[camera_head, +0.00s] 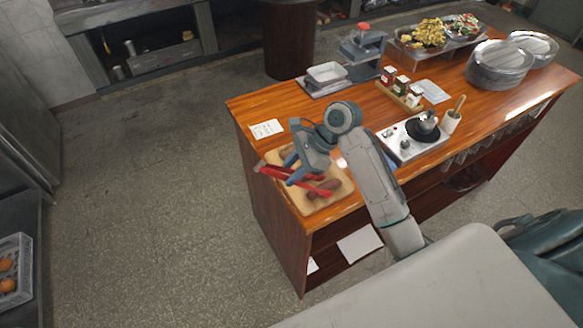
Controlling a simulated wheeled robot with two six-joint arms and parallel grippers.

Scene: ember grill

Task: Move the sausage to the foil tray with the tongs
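My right gripper (292,169) is over the wooden cutting board (308,208) at the near left end of the counter, with its fingers pointing down at the red tongs (318,190). The tongs lie low across the board, partly hidden by the gripper. Whether the fingers are apart or closed on the tongs cannot be told. A brown sausage (325,187) is on the board beside the tongs, partly covered by them. A pale, shallow tray (327,73), perhaps the foil tray, stands at the back edge of the counter. My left gripper is out of view.
A white card (266,128) lies behind the board. To the right are a hot plate (404,141), a jar rack (401,95), a grey press-like device (362,50), stacked plates (498,67) and food trays (431,49). Clear countertop lies between card and pale tray.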

